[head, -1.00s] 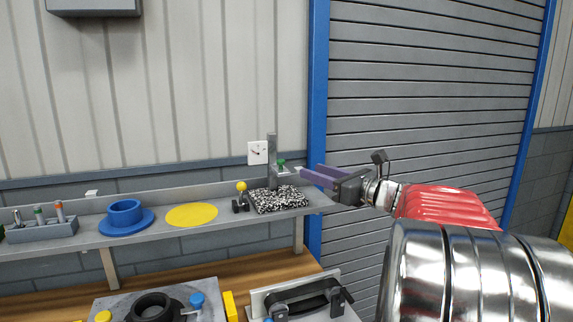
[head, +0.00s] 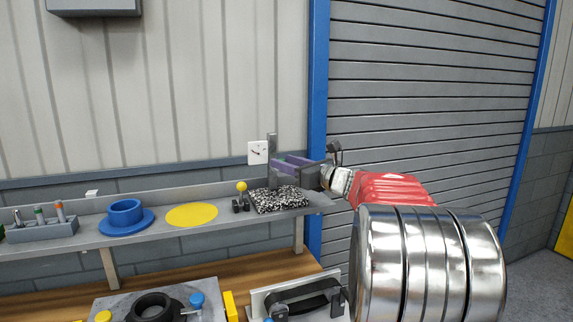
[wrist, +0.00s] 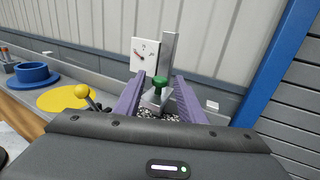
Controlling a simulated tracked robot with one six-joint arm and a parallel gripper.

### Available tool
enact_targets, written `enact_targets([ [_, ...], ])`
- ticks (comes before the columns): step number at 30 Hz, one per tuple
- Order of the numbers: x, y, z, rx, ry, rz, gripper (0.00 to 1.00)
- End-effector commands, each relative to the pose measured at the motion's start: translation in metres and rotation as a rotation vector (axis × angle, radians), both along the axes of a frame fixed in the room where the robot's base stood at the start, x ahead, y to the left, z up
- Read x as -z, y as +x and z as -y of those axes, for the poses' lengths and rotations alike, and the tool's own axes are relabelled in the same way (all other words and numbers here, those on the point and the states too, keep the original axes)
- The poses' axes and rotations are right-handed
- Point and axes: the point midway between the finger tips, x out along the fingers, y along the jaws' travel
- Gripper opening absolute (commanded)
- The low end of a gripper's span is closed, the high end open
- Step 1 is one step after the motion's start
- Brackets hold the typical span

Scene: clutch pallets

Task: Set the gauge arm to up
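The gauge stand has a grey upright post (head: 272,147) on a black-and-white speckled base (head: 281,203) at the right end of the shelf. In the wrist view, its short grey arm carries a green knob (wrist: 159,82) beside the post (wrist: 168,55). My gripper (head: 280,161) is at the stand, with its purple fingers pointing left. In the wrist view, my gripper (wrist: 160,80) is open, with one finger on each side of the green knob; gaps show on both sides. In the head view the fingers hide the knob and arm.
A yellow-ball lever (head: 241,188) stands just left of the base. A yellow disc (head: 191,215), a blue flanged ring (head: 125,214) and a grey block with several pens (head: 41,229) lie farther left. A white dial plate (head: 257,152) is behind the post. A blue door frame (head: 318,90) rises at right.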

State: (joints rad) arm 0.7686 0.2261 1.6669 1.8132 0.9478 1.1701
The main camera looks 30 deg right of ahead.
Motion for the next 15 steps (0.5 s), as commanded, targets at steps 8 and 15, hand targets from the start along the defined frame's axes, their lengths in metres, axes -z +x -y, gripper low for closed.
enact_targets([
  [8, 0.0001, -0.0004, 0.0003, 0.0, 0.0, 0.0, 0.29],
  [15, 0.0001, -0.0006, 0.0005, 0.001, 0.0, 0.0, 0.12],
])
